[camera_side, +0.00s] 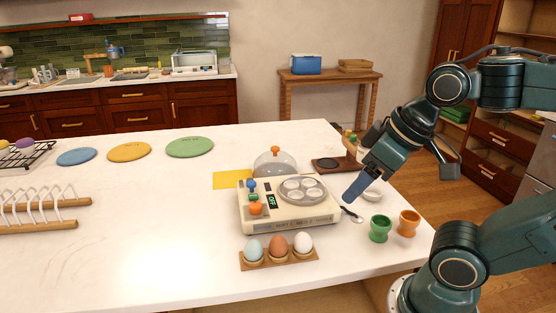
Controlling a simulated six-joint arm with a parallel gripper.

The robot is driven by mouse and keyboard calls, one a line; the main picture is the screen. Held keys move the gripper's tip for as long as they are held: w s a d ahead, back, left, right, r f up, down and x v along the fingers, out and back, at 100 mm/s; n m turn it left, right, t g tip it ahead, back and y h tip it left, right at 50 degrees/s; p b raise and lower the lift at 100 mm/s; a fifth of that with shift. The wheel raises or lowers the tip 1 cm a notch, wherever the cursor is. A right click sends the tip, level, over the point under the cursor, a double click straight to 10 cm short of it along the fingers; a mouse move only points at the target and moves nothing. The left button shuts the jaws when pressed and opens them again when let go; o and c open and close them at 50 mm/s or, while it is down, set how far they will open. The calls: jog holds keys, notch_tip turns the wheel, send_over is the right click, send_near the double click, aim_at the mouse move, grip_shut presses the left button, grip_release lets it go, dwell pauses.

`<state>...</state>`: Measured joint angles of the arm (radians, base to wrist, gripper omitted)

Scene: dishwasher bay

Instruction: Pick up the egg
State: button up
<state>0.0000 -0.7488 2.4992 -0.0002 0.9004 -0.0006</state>
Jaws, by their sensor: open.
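Three eggs stand upright in a row in a wooden egg holder (280,261) at the front of the white table: a pale blue egg (254,249), a brown egg (279,247) and a white egg (303,242). My gripper (354,192) is open and empty, pointing down and to the left. It is in the air near the right end of the egg cooker, up and to the right of the eggs and apart from them. Its fingers overlap in this view, so the gap between them is hidden.
The cream egg cooker (290,222) with a round egg tray (303,189) stands behind the eggs. A clear dome lid (275,163) is behind it. Green (380,229) and orange (408,223) egg cups and a spoon (351,215) lie to the right.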

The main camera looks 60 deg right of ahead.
jog(key=shift+w, duration=0.1)
jog(key=n+g+y, duration=0.1)
jog(key=n+g, duration=0.5)
send_over(279, 236)
jog(key=d, duration=0.1)
jog(key=shift+w+d+f, duration=0.1)
jog(key=shift+w+f, duration=0.1)
jog(key=shift+f, duration=0.95)
jog(key=shift+w+d+f, duration=0.1)
jog(key=shift+w+f, duration=0.05)
jog(key=shift+f, duration=0.95)
jog(key=f, duration=0.5)
jog(key=a+f, duration=0.1)
jog(key=f, duration=0.2)
jog(key=shift+s, duration=0.25)
jog(key=shift+f, duration=0.25)
jog(key=shift+f, duration=0.1)
